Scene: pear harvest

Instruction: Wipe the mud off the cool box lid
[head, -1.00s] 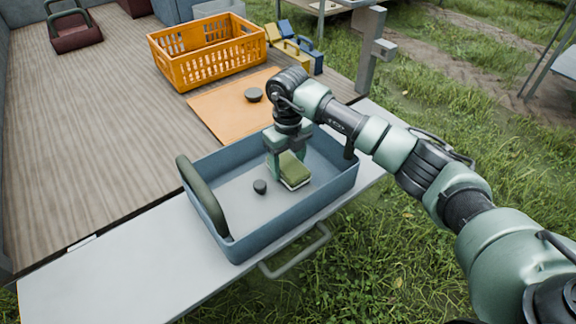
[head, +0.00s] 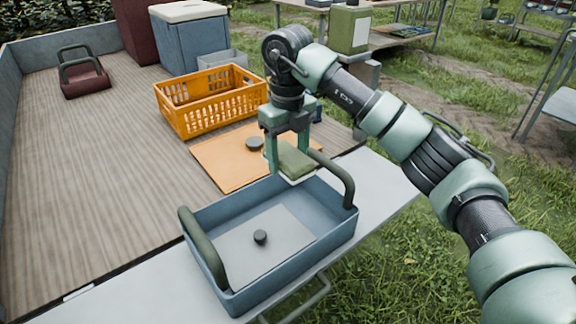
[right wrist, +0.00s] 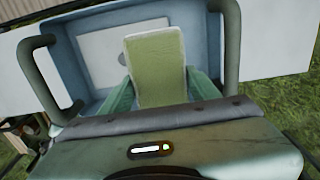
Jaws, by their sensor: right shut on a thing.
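My right gripper (head: 289,158) is shut on a green sponge (head: 297,165) with a pale underside. It holds the sponge above the far side of the blue-grey tray (head: 290,279). In the right wrist view the sponge (right wrist: 156,72) sits between the fingers with the tray (right wrist: 85,65) below. The cool box (head: 192,45), blue with an off-white lid (head: 188,11), stands at the back of the wooden deck, well away from the gripper. The lid looks closed; mud on it is too small to make out. My left gripper is not in view.
An orange crate (head: 212,102) stands between the tray and the cool box. An orange board (head: 215,165) with a dark round knob (head: 254,144) lies beside it. A dark red carrier (head: 84,83) is at left. The deck's left part is clear.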

